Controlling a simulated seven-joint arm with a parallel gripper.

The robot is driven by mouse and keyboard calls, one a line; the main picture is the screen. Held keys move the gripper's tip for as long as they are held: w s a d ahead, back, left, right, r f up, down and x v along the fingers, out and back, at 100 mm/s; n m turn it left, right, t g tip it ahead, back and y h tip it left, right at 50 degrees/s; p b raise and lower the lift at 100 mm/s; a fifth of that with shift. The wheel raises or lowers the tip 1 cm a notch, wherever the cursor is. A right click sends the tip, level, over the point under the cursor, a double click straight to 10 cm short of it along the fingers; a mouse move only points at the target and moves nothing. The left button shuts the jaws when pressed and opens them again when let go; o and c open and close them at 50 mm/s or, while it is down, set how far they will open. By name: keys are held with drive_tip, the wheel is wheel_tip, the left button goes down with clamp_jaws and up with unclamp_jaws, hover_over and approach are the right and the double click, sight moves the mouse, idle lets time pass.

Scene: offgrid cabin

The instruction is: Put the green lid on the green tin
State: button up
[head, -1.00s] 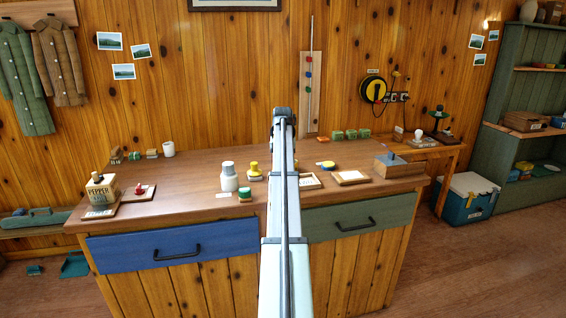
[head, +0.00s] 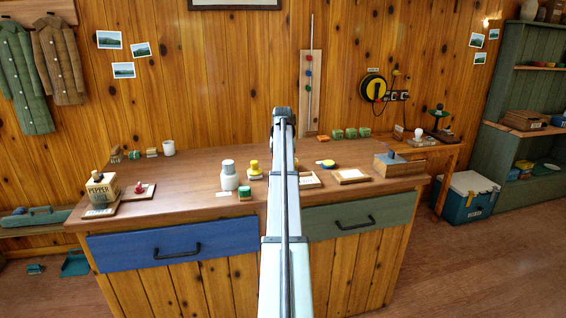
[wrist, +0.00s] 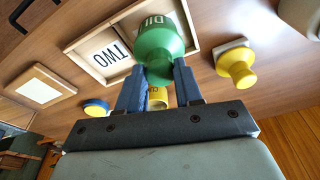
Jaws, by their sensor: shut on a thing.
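The green lid (wrist: 158,48) is in the wrist view, a round piece with a narrower knob. My gripper (wrist: 158,80) is shut on the knob and holds the lid over a wooden tray (wrist: 87,66). In the head view my own arm hides the gripper and lid. A small green item with a paler top (head: 244,193) stands near the counter's front edge, left of my arm; it may be the green tin, but it is too small to be sure.
A yellow knobbed piece (wrist: 238,65) sits beside the tray. A white jar (head: 229,176) stands left of it in the head view. A framed board (head: 352,175) lies right of my arm. Several green blocks (head: 351,133) stand at the back. The counter's left middle is clear.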

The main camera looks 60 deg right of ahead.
drive_tip(key=shift+f, duration=0.1)
drive_tip(key=o, duration=1.2)
drive_tip(key=shift+o, duration=0.3)
drive_tip(key=o, duration=0.5)
drive_tip(key=shift+v, duration=3.5)
